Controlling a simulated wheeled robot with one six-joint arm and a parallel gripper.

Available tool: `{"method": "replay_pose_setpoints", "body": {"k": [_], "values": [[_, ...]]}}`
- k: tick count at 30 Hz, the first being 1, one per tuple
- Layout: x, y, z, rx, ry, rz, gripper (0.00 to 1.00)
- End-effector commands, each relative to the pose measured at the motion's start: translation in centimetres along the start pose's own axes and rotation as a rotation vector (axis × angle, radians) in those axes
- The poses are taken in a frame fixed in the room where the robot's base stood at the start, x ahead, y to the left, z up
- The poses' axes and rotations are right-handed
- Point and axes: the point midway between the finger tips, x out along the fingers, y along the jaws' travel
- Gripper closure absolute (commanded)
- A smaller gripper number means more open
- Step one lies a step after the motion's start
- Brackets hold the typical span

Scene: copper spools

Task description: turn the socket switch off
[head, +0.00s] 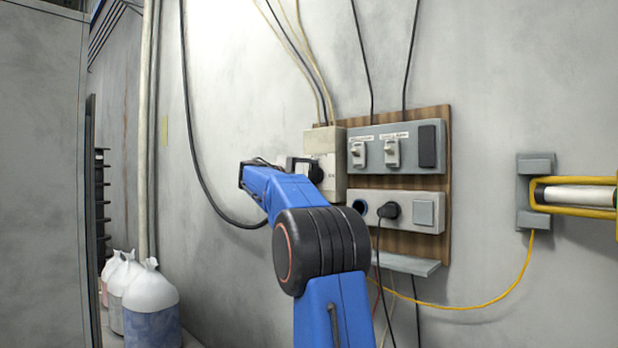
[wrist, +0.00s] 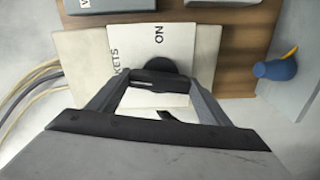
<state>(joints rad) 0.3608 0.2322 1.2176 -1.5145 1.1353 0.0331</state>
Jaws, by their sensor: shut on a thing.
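The socket switch is a cream box (head: 325,140) at the left of the wooden board. In the wrist view its face (wrist: 150,38) carries the words "ON" and, partly cut off, "...KETS". A dark round knob (wrist: 162,64) sits on this face below "ON". My gripper (wrist: 158,80) is at the knob, shut on its handle; the fingertips hide much of it. In the head view my blue arm reaches up to the box's left side, and the gripper (head: 306,170) is partly hidden there. The switch's exact angle cannot be told.
Right of the box are a grey panel with two toggles (head: 395,146) and a socket strip (head: 424,212) with a black plug (head: 388,210). A blue round fitting (wrist: 277,69) is nearby. Cables run above and below. A yellow-framed lamp (head: 572,195) is at far right.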

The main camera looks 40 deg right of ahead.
Motion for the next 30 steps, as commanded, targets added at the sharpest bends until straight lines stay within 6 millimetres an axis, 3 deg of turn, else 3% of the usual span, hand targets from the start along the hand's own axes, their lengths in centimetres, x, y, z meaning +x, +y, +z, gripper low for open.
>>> {"method": "replay_pose_setpoints", "body": {"k": [12,27,28,30], "values": [[-0.03,-0.13,-0.07,-0.165,0.001,-0.002,0.51],[-0.03,-0.15,-0.08,-0.184,0.001,-0.002,0.51],[-0.03,-0.15,-0.08,-0.184,0.001,-0.002,0.26],[-0.03,-0.14,-0.08,-0.184,0.001,-0.001,0.09]]}}
